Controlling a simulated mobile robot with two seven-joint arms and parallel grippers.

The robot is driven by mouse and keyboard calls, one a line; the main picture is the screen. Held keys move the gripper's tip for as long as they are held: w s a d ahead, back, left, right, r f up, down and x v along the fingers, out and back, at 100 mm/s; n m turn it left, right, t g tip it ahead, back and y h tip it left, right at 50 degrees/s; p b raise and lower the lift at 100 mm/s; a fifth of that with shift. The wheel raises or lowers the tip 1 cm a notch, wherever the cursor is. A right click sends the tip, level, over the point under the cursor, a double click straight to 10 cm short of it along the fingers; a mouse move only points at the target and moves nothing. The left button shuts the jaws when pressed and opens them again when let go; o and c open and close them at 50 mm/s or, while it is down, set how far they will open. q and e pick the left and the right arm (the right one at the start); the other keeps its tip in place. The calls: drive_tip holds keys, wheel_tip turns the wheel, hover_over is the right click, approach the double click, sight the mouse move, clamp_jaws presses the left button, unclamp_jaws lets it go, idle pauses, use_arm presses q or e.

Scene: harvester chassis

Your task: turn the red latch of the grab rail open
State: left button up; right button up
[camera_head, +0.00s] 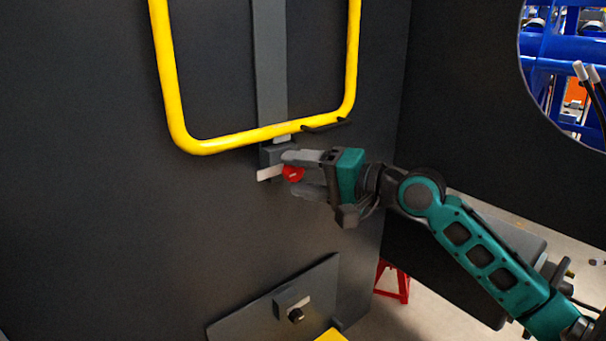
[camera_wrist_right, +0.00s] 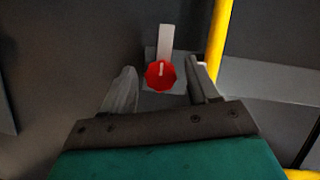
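The red latch (camera_head: 292,173) is a small red knob on a grey block (camera_head: 272,155) at the bottom of the yellow grab rail (camera_head: 240,141). A pale strip (camera_head: 268,173) sticks out of the block beside the knob. My right gripper (camera_head: 306,174) is open, with one finger above the knob and one below it in the head view. In the right wrist view the red latch (camera_wrist_right: 161,74) shows between and slightly beyond the two fingertips (camera_wrist_right: 163,78), with visible gaps on both sides. A white mark shows on its face. My left gripper is not in view.
The rail is mounted on a dark panel (camera_head: 90,200) with a grey vertical bar (camera_head: 270,65) behind it. A red stand (camera_head: 393,283) is on the floor to the right.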

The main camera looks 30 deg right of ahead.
drive_tip(key=shift+s+d, duration=0.1)
drive_tip(key=shift+s+d, duration=0.15)
drive_tip(key=shift+s, duration=0.1)
drive_tip(key=b+v, duration=0.2)
drive_tip(key=v, duration=1)
idle(0.4)
wheel_tip(320, 180, down, 24)
drive_tip(key=w+n+g+h, duration=0.2)
drive_tip(key=h, duration=0.4)
drive_tip(key=s+a+f+n, duration=0.2)
drive_tip(key=a+f+n, duration=0.1)
drive_tip(key=a+f, duration=0.2)
drive_tip(key=s+a+f+n+g, duration=0.1)
drive_tip(key=s+a+f+n, duration=0.2)
drive_tip(key=a+f, duration=0.3)
drive_tip(key=s+a+f+n+g, duration=0.1)
drive_tip(key=s+a+f+n, duration=0.1)
drive_tip(key=a+f+n, duration=0.2)
drive_tip(key=shift+s+a+f+y, duration=0.2)
drive_tip(key=shift+a+f, duration=0.35)
drive_tip(key=shift+a, duration=0.35)
drive_tip(key=shift+s+a+f+y, duration=0.1)
drive_tip(key=shift+a+f+y, duration=0.1)
drive_tip(key=shift+a+f, duration=0.55)
